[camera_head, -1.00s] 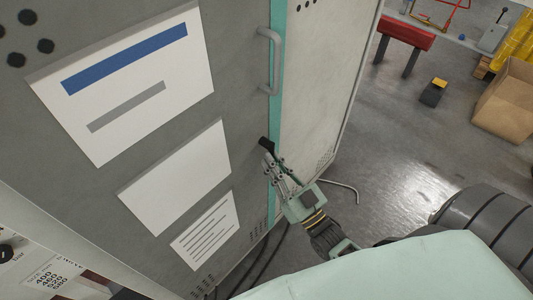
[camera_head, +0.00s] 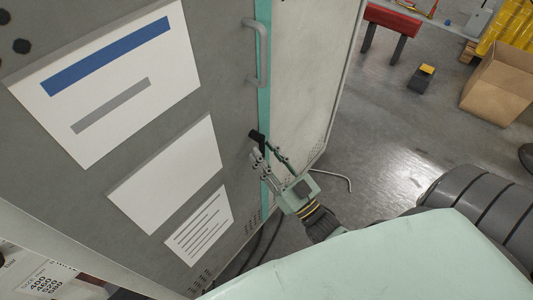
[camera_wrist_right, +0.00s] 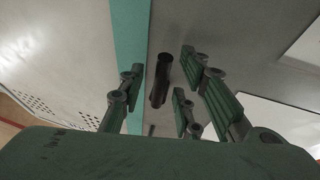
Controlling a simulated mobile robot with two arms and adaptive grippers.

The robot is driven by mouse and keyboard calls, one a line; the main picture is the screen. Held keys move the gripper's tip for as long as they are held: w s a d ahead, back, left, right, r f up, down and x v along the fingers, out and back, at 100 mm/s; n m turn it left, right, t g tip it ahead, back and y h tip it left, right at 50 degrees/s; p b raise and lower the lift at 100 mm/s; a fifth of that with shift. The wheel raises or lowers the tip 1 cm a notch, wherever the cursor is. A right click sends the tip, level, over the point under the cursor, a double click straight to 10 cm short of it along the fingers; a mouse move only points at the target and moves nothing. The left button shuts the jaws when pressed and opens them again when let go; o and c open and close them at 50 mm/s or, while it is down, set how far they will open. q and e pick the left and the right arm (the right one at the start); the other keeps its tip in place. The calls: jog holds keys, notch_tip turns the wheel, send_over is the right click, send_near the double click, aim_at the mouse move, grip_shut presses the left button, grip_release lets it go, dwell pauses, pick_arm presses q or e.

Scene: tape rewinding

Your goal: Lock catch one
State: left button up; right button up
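The catch (camera_head: 257,136) is a short black handle on the grey cabinet door, close to the teal edge strip. In the right wrist view the catch (camera_wrist_right: 161,80) stands out as a dark bar between my finger pads. My right gripper (camera_head: 269,156) is just below the catch in the head view. Its fingers are spread apart, and in the right wrist view the gripper (camera_wrist_right: 165,95) is open around the catch's line, with no finger clearly touching it. My left gripper is not in view.
The grey cabinet door (camera_head: 90,200) bears white label plates and a long grey handle (camera_head: 256,55) above the catch. Dark cables lie at the cabinet's foot. A cardboard box (camera_head: 497,95) and a red bench (camera_head: 393,22) stand across open floor to the right.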

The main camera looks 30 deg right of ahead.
jog(key=v, duration=1.2)
notch_tip(320, 180, down, 26)
jog(key=s+a+g+h+p, duration=0.1)
jog(key=s+g+h, duration=0.15)
jog(key=g, duration=0.65)
jog(key=s+a+f+g, duration=0.1)
jog(key=s+f+g, duration=1)
jog(key=s+f, duration=0.7)
jog(key=s+h+p, duration=0.1)
jog(key=s, duration=0.3)
jog(key=shift+s+a+f+g, duration=0.2)
jog(key=shift+s+g, duration=0.05)
jog(key=shift+g, duration=0.15)
